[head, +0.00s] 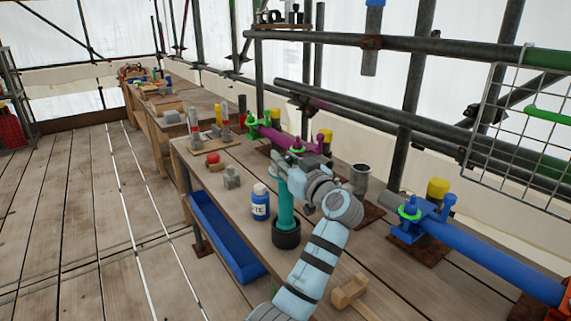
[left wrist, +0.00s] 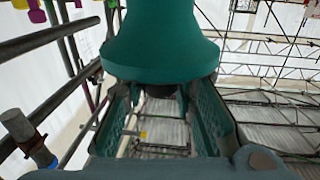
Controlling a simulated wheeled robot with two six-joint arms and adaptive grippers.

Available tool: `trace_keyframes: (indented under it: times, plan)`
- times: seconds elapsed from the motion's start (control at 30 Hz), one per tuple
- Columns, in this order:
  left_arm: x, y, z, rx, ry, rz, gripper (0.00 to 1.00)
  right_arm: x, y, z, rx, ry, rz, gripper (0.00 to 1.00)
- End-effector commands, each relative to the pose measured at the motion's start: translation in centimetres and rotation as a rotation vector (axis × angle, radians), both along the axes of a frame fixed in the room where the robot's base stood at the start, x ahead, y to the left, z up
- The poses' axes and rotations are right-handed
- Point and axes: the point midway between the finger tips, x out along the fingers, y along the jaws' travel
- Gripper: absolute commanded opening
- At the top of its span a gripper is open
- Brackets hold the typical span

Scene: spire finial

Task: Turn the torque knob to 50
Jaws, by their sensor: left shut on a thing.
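A teal upright tool (head: 286,205) with a round shaft stands with its lower end in a black round base (head: 286,235) on the near workbench. My left gripper (head: 290,166) is at the top of this tool, coming in from the right side of it, and is shut on it. In the left wrist view the tool's flared teal body (left wrist: 160,45) fills the upper middle, at the ends of the fingers (left wrist: 160,105). I cannot make out a scale, a number or a separate torque knob. My right gripper is not in view.
A wooden mallet (head: 349,290) lies in front, and a grey cup (head: 360,177) stands behind. A blue pipe (head: 470,253) lies at the right. A blue trough (head: 225,238) hangs along the bench's left side.

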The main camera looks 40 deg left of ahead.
Motion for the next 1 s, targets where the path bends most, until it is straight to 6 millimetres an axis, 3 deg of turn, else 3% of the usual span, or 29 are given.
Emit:
trace_keyframes:
  times: [0.17, 0.2, 0.33, 0.67, 1.0]
  plan:
    - [0.0, 0.0, -0.1, -0.002, 0.002, -0.001, 0.00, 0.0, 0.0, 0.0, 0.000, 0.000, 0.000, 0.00]
    - [0.0, 0.0, -0.1, -0.002, 0.002, -0.001, 0.28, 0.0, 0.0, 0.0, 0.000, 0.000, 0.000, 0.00]
    - [0.0, 0.0, -0.1, -0.001, 0.002, -0.001, 0.46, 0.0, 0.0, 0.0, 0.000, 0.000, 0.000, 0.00]
    - [-0.2, -0.4, 0.0, -0.001, -0.001, -0.002, 0.46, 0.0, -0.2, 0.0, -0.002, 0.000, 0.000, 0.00]
    - [-2.7, -6.3, -0.1, -0.003, 0.000, -0.003, 0.46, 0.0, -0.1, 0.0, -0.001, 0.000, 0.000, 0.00]
